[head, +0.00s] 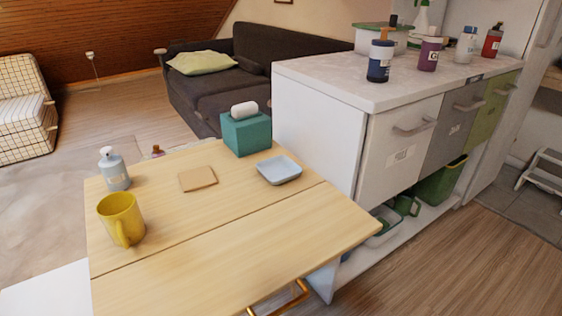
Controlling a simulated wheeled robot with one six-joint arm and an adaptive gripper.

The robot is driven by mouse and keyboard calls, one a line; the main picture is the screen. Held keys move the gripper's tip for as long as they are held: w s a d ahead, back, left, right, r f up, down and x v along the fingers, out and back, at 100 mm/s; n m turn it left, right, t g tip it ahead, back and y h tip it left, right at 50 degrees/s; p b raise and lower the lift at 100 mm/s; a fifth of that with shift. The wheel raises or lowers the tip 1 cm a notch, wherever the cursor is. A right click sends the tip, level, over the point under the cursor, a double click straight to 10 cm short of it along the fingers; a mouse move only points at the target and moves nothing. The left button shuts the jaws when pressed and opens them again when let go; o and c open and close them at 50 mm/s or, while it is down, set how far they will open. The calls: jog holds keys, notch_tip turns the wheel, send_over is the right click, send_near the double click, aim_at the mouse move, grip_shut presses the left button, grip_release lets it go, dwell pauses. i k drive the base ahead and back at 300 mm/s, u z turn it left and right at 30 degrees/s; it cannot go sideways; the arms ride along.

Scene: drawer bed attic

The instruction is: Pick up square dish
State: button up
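A pale blue-grey square dish (279,170) with a raised rim lies flat on the wooden table (230,262), near its right edge. It appears empty, and nothing covers it. My gripper is not in the head view, so its place relative to the dish cannot be seen.
A teal tissue box (247,132) stands just behind the dish. A tan square coaster (198,179), a yellow mug (121,219) and a pump bottle (114,169) stand to its left. A white counter (347,85) with bottles rises at the right. The table's front is clear.

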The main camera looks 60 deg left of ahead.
aim_at(279, 170)
jog(key=u, duration=0.9)
jog(key=i, duration=1.05)
jog(key=u, duration=1)
